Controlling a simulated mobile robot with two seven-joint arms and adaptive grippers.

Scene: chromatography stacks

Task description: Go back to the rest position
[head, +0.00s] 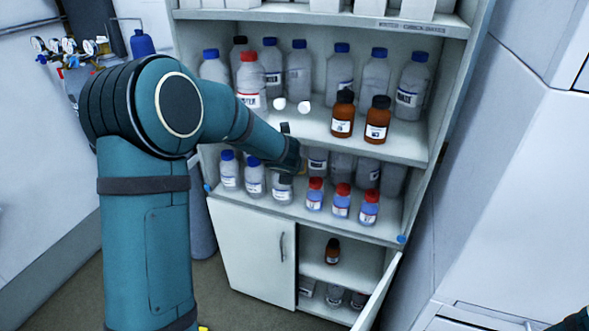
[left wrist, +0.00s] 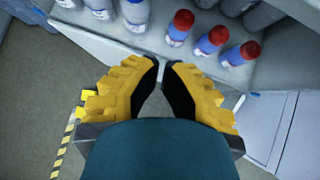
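My left arm reaches from the left in the head view to the shelf unit (head: 432,150). Its wrist end is in front of the lower open shelf and mostly hides the left gripper there. In the left wrist view the left gripper (left wrist: 161,66) has yellow fingers with black pads. A narrow gap shows between the tips, with nothing held in it. The tips are in front of the shelf edge, below a white bottle with a blue cap (left wrist: 135,12). My right gripper is in neither view.
Red-capped bottles with blue contents (head: 342,205) stand along the lower shelf's front. Brown bottles (head: 376,122) and several clear bottles (head: 411,90) stand above. A cabinet door (head: 378,290) hangs open below. Gas gauges (head: 68,46) are at the back left. Floor is free at lower left.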

